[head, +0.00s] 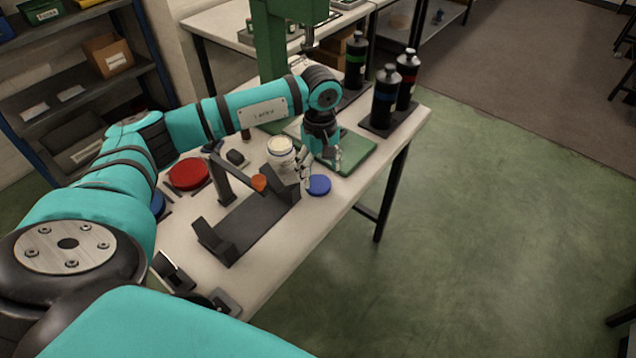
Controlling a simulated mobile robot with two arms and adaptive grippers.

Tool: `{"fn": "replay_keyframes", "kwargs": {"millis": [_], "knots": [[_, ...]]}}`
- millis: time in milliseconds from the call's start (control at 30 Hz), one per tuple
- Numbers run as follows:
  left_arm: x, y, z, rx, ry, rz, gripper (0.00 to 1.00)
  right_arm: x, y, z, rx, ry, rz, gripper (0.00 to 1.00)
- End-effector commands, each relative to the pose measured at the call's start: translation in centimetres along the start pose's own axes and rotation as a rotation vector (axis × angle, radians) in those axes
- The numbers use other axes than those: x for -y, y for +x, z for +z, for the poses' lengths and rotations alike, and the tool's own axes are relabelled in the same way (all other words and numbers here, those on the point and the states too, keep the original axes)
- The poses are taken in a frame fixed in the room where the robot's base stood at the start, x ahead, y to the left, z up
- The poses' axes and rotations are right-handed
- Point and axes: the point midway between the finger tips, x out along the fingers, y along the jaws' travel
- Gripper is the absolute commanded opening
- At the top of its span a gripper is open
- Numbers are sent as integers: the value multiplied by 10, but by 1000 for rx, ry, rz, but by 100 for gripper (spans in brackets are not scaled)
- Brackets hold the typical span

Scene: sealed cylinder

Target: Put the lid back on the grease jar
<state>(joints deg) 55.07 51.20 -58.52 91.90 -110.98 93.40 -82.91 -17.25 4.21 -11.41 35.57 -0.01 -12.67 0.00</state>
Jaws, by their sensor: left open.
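The grease jar (281,152) looks white and stands open-topped and upright on the workbench, with pale contents showing. A round blue lid (319,186) lies flat on the bench to the right of and nearer than the jar. My left gripper (321,170) points down, open, just behind and above the blue lid, close to the right of the jar. Whether a fingertip touches the lid I cannot tell. No object shows between its fingers. My right gripper is not in view.
A dark cradle-like fixture (250,223) with an orange-tipped part stands in front of the jar. A red disc (189,173) lies left. A green mat (352,153) is behind the gripper. Dark bottles (385,97) stand on the right. The bench's right edge is close to the lid.

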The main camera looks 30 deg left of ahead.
Motion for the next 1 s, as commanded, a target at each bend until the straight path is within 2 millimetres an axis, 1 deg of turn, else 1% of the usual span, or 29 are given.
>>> {"fn": "replay_keyframes", "kwargs": {"millis": [100, 200, 367, 433, 533, 633, 900, 933, 1000], "knots": [[0, 0, 0, 0, 0, 0, 67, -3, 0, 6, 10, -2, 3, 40], [0, 5, 0, 1, 0, -3, 67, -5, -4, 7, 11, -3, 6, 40], [-1, 28, 0, 3, -2, -5, 67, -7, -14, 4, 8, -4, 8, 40], [-1, 39, 0, 3, -1, -3, 67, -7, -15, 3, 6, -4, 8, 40], [-1, 48, 0, 1, -2, -2, 67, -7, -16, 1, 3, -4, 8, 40], [-2, 52, 0, 1, -1, 0, 67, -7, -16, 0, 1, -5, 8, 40], [-2, 52, 0, 1, -1, 0, 67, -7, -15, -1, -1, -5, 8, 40], [-1, 52, 0, 1, -1, 0, 66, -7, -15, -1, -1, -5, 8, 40], [-1, 52, -1, 1, -1, -1, 57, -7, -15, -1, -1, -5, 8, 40]]}}
